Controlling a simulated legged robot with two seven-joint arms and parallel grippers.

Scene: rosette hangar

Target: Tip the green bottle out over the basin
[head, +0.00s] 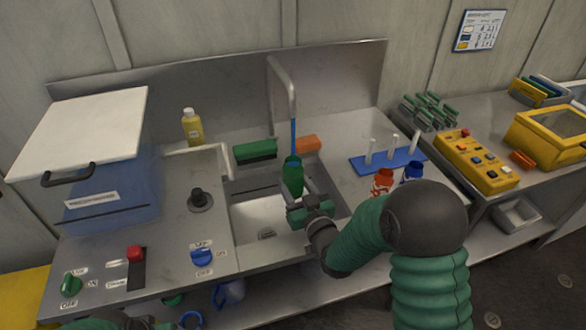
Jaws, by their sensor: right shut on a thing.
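The green bottle (292,178) stands about upright over the sink basin (245,215), under the tap (291,92). A thin blue stream (293,135) runs from the tap's spout down to the bottle's mouth. My right gripper (299,201) is shut on the lower part of the bottle and hides its base. The basin's floor with a drain shows below and left of the bottle. Only a bit of my left arm shows at the bottom left edge; whether its gripper is open or shut cannot be seen.
A green sponge (255,150) and an orange block (307,144) lie behind the basin. A yellow bottle (192,127) stands at the back left. A blue rack (388,160) and red (382,181) and blue (413,172) containers stand right. A blue knob (202,257) sits at the front.

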